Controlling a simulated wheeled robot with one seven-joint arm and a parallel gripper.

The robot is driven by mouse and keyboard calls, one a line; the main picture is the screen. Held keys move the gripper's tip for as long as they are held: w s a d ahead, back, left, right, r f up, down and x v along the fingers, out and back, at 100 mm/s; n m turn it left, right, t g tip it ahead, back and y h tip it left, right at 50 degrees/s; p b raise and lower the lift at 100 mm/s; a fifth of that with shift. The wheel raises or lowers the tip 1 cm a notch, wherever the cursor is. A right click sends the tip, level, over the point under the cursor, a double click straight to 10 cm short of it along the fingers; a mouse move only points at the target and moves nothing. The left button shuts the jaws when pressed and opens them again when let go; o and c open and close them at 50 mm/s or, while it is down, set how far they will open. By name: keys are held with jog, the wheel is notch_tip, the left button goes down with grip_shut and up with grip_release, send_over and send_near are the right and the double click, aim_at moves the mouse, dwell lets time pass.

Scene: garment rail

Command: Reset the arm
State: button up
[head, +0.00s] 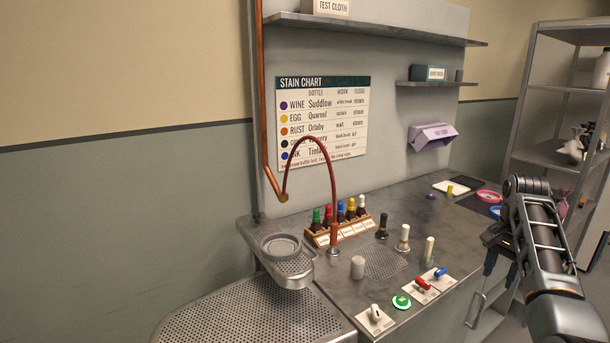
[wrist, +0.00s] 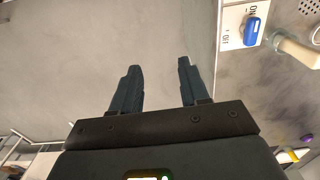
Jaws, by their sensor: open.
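My arm reaches in from the right side of the head view, folded beside the front edge of the counter. My gripper (head: 501,276) hangs below the forearm, pointing down off the counter's front. In the wrist view my gripper (wrist: 160,85) shows two dark blue fingers standing apart with nothing between them. Below the fingers is plain grey floor or cabinet surface; I cannot tell which. A blue switch (wrist: 251,30) marked ON and OFF lies to the right of the fingers, apart from them. It also shows in the head view (head: 440,272).
The counter (head: 345,268) carries a rack of several bottles (head: 340,229), a red hose (head: 331,180), a red switch (head: 422,283), a green button (head: 401,302) and a white switch (head: 375,313). A cabinet handle (head: 476,309) sticks out below my gripper. A shelf rack (head: 550,95) stands at right.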

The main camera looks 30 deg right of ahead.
jog(key=a+f+n+t+h, duration=0.2)
jog(key=a+f+n, duration=0.2)
jog(key=a+f, duration=1.05)
jog(key=s+a+f+n+t+h, duration=0.1)
jog(key=s+a+f+n+t, duration=0.1)
jog(key=s+a+f, duration=0.4)
jog(key=s+a+f+n+t, duration=0.2)
jog(key=s+a, duration=0.1)
jog(key=a, duration=0.5)
jog(key=s+a+r+n+t+b, duration=0.1)
jog(key=s+a+r+n+t, duration=0.1)
jog(key=s+a+r+n, duration=0.3)
jog(key=s+a+r+t, duration=0.3)
jog(key=s+a, duration=0.4)
jog(key=s, duration=0.1)
jog(key=s+a+r+n+t+y, duration=0.1)
jog(key=s+a+r+n+t, duration=0.1)
jog(key=s+r, duration=0.3)
jog(key=s+a+r+n+t+y, duration=0.2)
jog(key=s+r, duration=0.3)
jog(key=r, duration=0.7)
jog(key=shift+a+r, duration=0.15)
jog(key=shift+a, duration=0.45)
